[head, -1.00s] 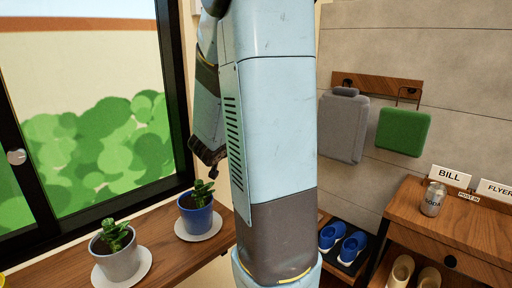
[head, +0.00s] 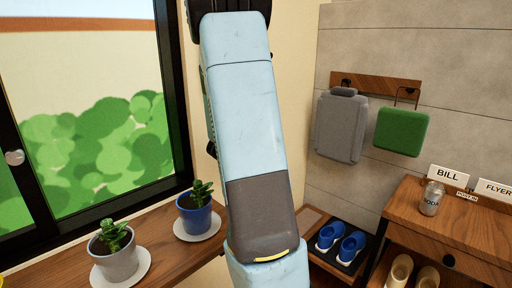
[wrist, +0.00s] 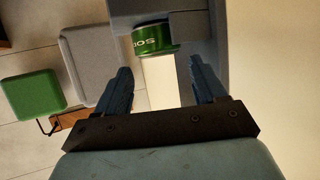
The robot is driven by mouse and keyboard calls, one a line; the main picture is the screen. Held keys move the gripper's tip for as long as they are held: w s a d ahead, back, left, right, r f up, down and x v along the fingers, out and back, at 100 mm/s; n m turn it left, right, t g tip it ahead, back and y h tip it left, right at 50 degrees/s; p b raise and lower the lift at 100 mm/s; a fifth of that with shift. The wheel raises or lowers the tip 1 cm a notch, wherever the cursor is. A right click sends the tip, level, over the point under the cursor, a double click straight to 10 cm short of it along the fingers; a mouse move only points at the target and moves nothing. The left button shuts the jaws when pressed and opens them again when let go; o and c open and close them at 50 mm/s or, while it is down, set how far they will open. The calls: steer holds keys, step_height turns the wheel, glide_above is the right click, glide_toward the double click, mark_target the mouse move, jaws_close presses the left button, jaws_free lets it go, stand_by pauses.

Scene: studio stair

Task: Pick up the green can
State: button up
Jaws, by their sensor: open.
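In the wrist view, the green can (wrist: 152,37) has pale lettering upside down in the picture. It is beyond my fingertips, between their lines and closer to the left finger, against a grey surface. My gripper (wrist: 162,68) is open and nothing is between its fingers. Any gap in depth between fingers and can is hard to judge. In the head view I see neither the green can nor my gripper; my arm fills the middle. The can in the head view is a silver soda can (head: 432,198).
A grey bag (head: 340,126) and a green bag (head: 402,131) hang on the wall. A wooden cabinet (head: 400,212) holds the silver can, label cards and shoes. Two potted plants (head: 195,208) (head: 113,252) stand on the window sill (head: 160,235) at left.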

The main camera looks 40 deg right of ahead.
steer(key=x, duration=0.5)
steer(key=shift+s+f, duration=0.1)
steer(key=shift+a, duration=0.1)
steer(key=c, duration=0.8)
